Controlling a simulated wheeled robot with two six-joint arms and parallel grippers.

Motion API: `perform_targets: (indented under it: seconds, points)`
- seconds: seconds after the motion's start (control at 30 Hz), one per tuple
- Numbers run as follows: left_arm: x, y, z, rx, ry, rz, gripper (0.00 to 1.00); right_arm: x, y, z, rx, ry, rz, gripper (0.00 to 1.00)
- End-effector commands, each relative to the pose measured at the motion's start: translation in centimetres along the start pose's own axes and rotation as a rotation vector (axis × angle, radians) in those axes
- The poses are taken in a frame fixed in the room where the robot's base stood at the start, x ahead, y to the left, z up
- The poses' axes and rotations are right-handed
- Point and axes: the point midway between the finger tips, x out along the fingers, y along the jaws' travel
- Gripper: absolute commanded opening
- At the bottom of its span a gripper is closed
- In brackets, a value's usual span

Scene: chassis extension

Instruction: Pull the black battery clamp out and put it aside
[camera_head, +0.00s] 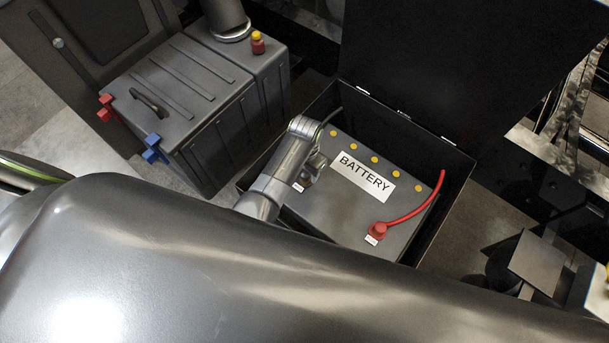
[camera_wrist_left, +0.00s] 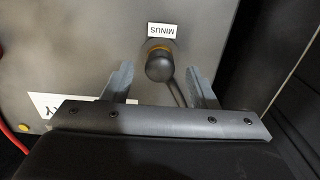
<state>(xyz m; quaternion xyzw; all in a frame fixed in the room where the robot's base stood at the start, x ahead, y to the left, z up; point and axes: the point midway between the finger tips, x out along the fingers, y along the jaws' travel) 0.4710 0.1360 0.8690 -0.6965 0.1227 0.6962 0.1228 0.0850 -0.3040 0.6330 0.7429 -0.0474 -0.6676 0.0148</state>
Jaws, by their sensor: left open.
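The battery (camera_head: 345,215) sits in an open black box, with a white BATTERY label on top. The black battery clamp (camera_wrist_left: 159,68) shows in the left wrist view as a round dark cap on an orange-yellow ring, beside the MINUS label (camera_wrist_left: 162,30). A dark cable runs from it back between the fingers. My left gripper (camera_wrist_left: 159,72) is open, one finger on each side of the clamp, with gaps visible on both sides. In the head view my left gripper (camera_head: 313,166) is over the battery's left part and mostly hides the clamp. My right gripper is not in view.
A red clamp (camera_head: 377,230) with a red cable (camera_head: 417,209) is at the battery's right front. The box wall (camera_head: 452,205) and its raised lid (camera_head: 450,70) rise close around.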

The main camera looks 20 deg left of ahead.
Motion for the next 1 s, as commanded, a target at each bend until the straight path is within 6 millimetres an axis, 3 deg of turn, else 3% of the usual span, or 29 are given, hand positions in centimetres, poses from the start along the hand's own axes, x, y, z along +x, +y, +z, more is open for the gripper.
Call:
perform_targets:
  seconds: [0.1,0.3,1.0]
  points:
    - [1.9,0.0,0.0,0.000,-0.001,0.000,0.53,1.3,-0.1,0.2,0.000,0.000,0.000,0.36]
    - [3.0,0.0,0.0,-0.001,-0.001,0.000,0.53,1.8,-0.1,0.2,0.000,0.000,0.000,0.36]
    - [3.0,0.0,0.0,-0.001,0.000,0.000,0.53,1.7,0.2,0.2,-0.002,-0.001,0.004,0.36]
